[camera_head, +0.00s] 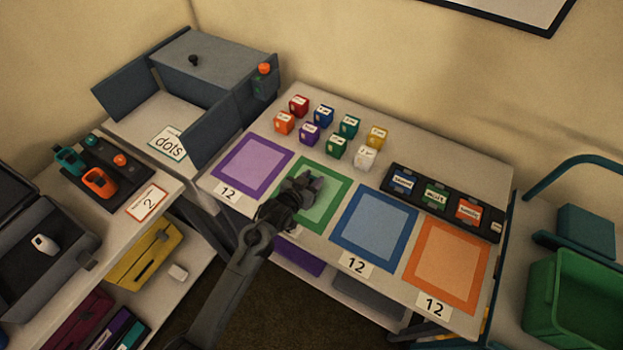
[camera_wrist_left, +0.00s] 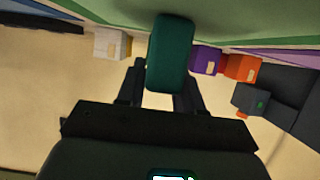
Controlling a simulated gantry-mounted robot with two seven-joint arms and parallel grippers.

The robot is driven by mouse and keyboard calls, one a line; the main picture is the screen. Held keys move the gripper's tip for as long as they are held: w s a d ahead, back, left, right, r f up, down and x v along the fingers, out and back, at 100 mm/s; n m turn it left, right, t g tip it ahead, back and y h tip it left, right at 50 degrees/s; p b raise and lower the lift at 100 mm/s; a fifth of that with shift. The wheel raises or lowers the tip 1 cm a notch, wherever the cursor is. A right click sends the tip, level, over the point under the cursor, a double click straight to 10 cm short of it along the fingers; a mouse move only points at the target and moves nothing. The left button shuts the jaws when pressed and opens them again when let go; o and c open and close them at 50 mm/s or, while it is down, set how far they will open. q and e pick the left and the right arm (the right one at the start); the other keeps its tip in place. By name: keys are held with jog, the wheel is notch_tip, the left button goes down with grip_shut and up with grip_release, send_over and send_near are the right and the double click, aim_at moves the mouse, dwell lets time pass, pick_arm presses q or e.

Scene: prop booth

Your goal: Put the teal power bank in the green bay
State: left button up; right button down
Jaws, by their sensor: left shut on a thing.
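The green bay (camera_head: 334,203) is a green-bordered square on the table, between the purple and blue squares. My left gripper (camera_head: 308,183) is over this bay in the head view and covers part of it. In the left wrist view the gripper (camera_wrist_left: 160,90) is shut on the teal power bank (camera_wrist_left: 172,50), a dark teal rounded block held between its fingers. Green surface (camera_wrist_left: 110,12) shows beyond the block in that view; I cannot tell whether they touch. The power bank is hidden by the gripper in the head view. My right gripper is not in view.
Several small labelled cubes (camera_head: 349,125) stand behind the bays. The blue bay (camera_head: 373,230), orange bay (camera_head: 447,265) and purple bay (camera_head: 252,170) are empty. A black tray (camera_head: 420,196) with labelled blocks lies at the right. A grey open cabinet (camera_head: 215,60) stands back left.

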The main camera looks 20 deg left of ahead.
pick_arm(q)
jog(key=o, duration=1.1)
jog(key=shift+s+a+r, duration=0.1)
jog(key=shift+s+r, duration=0.2)
jog(key=shift+s, duration=0.05)
jog(key=s+a+r+g, duration=0.1)
jog(key=s+g, duration=0.2)
jog(key=s, duration=0.8)
jog(key=s+a+g+y+p, duration=0.1)
jog(key=s+g, duration=0.2)
jog(key=s, duration=0.9)
jog(key=s+a+r+g+y+p, duration=0.1)
jog(key=s+g, duration=0.2)
jog(key=s, duration=0.9)
jog(key=shift+a+r+g, duration=0.3)
jog(key=shift+a+g, duration=0.05)
jog(key=shift+g, duration=0.05)
jog(key=shift+r+p, duration=0.15)
jog(key=shift+p, duration=0.15)
